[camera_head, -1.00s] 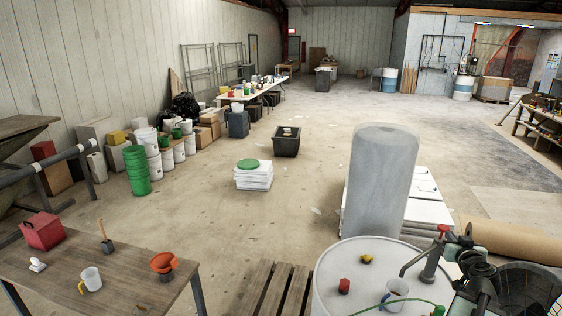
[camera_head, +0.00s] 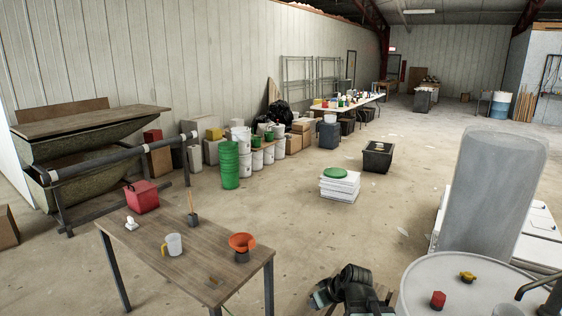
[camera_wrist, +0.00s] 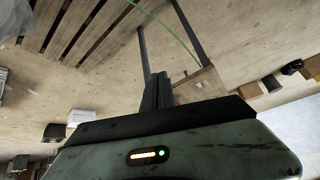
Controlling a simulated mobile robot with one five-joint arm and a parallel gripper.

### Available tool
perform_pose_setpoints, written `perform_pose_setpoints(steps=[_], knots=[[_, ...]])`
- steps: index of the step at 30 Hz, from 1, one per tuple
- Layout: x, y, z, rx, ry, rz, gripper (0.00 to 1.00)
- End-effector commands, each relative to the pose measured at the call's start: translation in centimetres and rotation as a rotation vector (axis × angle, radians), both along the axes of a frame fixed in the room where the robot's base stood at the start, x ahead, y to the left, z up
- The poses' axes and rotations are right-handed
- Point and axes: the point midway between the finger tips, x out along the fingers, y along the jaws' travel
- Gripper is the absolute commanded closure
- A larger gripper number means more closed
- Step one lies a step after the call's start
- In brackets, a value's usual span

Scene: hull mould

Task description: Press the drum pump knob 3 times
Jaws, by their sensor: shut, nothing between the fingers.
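The white drum (camera_head: 415,268) stands at the lower right of the head view, cut off by the frame edge. Only the dark curved spout of the drum pump (camera_head: 540,284) shows, at the far right edge. The pump's knob is outside both current views. My arm shows at the bottom centre of the head view, left of the drum and clear of the pump. In the wrist view my gripper (camera_wrist: 160,84) is shut and empty, its dark fingers together over open floor.
A red block (camera_head: 437,299), a yellow piece (camera_head: 467,277) and a mug (camera_head: 507,310) stand on the drum. A grey cylinder (camera_head: 494,190) rises behind it. A wooden table (camera_head: 200,262) with a jug and funnel stands left.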

Motion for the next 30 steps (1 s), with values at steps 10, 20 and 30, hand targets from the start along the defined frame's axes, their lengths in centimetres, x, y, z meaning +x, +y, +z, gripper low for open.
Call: perform_pose_setpoints(steps=[10, 20, 30], knots=[[-10.8, -5.1, -4.7, -0.225, 0.55, -0.46, 1.0], [-10.8, -5.2, -4.7, -0.211, 0.556, -0.495, 1.0], [-9.5, -7.3, -2.8, -0.14, 0.512, -0.487, 1.0]])
